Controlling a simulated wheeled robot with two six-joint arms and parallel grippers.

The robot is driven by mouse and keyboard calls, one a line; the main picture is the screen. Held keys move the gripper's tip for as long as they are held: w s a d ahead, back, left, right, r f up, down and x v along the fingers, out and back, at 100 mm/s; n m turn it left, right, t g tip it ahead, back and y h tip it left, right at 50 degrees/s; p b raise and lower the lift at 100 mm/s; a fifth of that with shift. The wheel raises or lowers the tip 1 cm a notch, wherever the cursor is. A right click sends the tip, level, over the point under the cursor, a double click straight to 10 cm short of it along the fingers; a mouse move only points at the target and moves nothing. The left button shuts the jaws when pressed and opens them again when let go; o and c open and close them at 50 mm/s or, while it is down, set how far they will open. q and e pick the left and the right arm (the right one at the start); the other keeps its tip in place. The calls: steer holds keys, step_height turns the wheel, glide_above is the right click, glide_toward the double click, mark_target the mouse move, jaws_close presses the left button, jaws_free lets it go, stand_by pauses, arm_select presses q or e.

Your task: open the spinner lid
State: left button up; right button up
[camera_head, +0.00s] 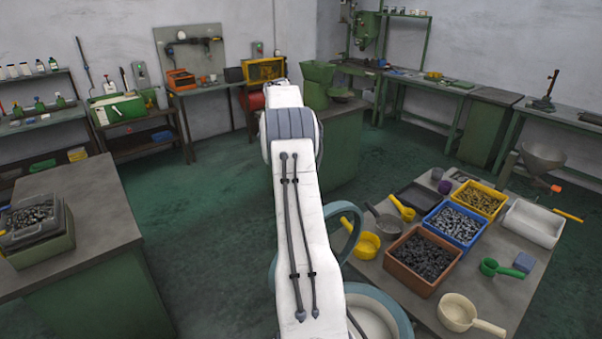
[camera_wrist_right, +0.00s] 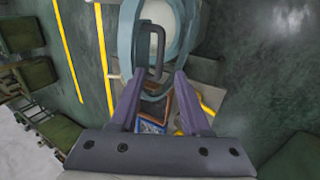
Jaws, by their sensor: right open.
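The spinner (camera_head: 397,312) is at the bottom centre of the head view, a round tub with a teal rim and white inside, partly hidden by my arm. A teal ring (camera_head: 350,227), which looks like its lid, stands tilted up above it, also partly hidden. In the right wrist view a dark bar handle (camera_wrist_right: 156,34) lies in front of a teal-rimmed white round part (camera_wrist_right: 174,22). My right gripper (camera_wrist_right: 157,78) is open, with its fingertips on either side of the handle's near end. I cannot tell whether they touch it. My left gripper is out of view.
A grey table (camera_head: 487,280) at right holds bins of small parts, scoops and a white tray (camera_head: 533,222). A bench (camera_head: 95,205) with a grey bin (camera_head: 35,240) is at left. Green floor (camera_head: 205,220) is clear between that bench and my arm.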

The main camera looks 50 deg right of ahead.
steer(key=shift+v, duration=1)
